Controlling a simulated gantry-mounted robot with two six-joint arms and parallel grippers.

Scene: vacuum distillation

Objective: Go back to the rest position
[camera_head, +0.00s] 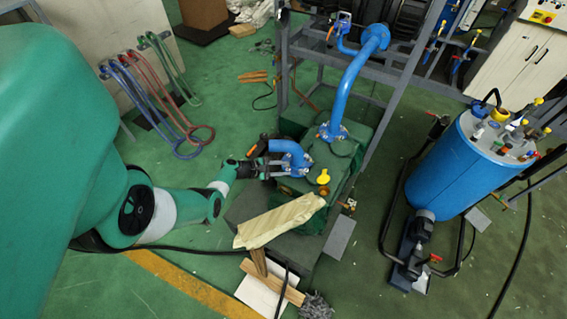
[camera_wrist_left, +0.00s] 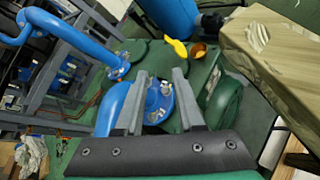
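My left gripper (camera_head: 283,168) reaches in from the left to the blue pipe elbow (camera_head: 290,148) on the green pump unit (camera_head: 340,160). In the left wrist view its two fingers (camera_wrist_left: 160,73) stand apart, with the flanged blue elbow (camera_wrist_left: 108,108) behind and between them. I see nothing clamped between the fingers; whether they touch the flange is unclear. A yellow valve handle (camera_head: 323,177) sits just right of the gripper and also shows in the left wrist view (camera_wrist_left: 177,48). My right gripper is not in view.
A taller blue pipe (camera_head: 350,80) rises behind, beside a grey metal frame (camera_head: 405,85). A wooden board (camera_head: 280,220) stands close in front of the gripper. A blue tank (camera_head: 455,165) is at right. Green floor is open between.

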